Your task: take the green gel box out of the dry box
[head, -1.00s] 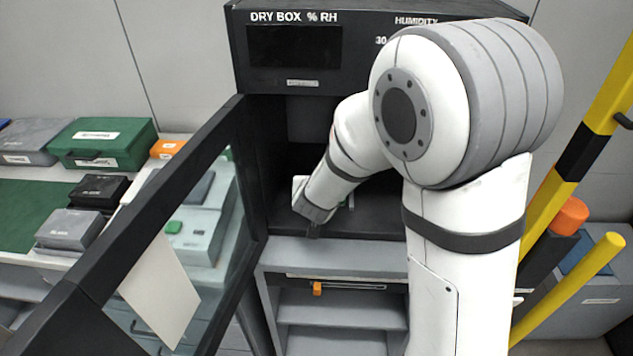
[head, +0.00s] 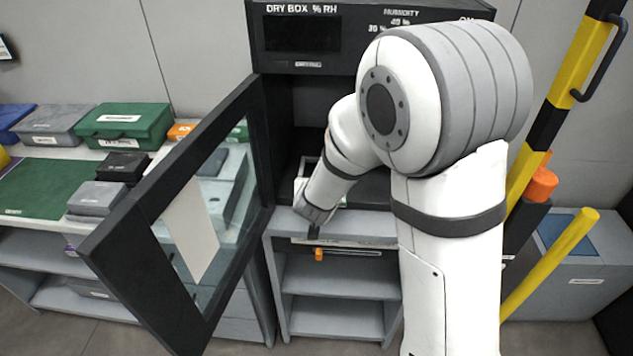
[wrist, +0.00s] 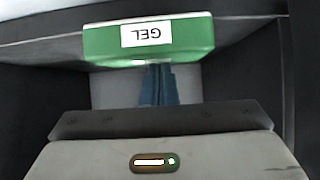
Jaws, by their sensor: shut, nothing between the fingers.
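The green gel box (wrist: 148,40) shows at the top of the wrist view, with its white GEL label upside down. Dark surfaces surround it. My gripper (wrist: 158,85) has its blue fingers together with nothing between them; their tips reach the box's lower edge in the picture, and I cannot tell whether they touch it. The dry box's glass door (head: 150,215) stands open to the left.
A shelf unit (head: 330,318) with an orange part (head: 319,254) stands below the dry box. A yellow and black post (head: 570,85) rises at right. A bench at left holds a green case (head: 122,122) and grey and black boxes. The open door narrows the left side.

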